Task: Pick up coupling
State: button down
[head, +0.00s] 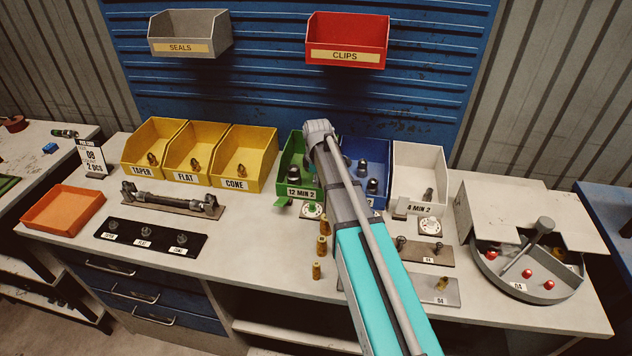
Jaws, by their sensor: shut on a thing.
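I cannot tell which fitting is the task's coupling. Several small brass fittings (317,270) stand in a row on the bench, just left of my arm. The yellow bins marked TAPER (142,171), FLAT (187,177) and CONE (235,184) each show a dark brass fitting inside. The green bin (294,190) and the blue bin (377,200) hold dark metal fittings. My arm reaches over the bench to the green and blue bins and covers part of both. My gripper does not show; it and anything in it are hidden or out of frame.
An orange tray (62,209), a clamp fixture (170,199) and a black labelled rack (150,238) lie at left. A white bin (418,170), small plates and a round divided tray (530,288) are at right. Bench is clear front left.

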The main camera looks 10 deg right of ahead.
jog(key=shift+r, duration=0.15)
notch_tip(320, 180, up, 2)
jog(key=shift+r+p, duration=0.1)
jog(key=shift+p, duration=1.15)
jog(key=s+d+r+p, duration=0.1)
jog(key=s+r+p, duration=0.9)
jog(key=s, duration=0.4)
jog(key=shift+d+r, duration=0.2)
jog(key=shift+d, duration=0.15)
jog(key=shift+f, duration=0.1)
jog(key=shift+f+b, duration=0.35)
jog(key=shift+f, duration=0.1)
jog(key=shift+s, duration=0.1)
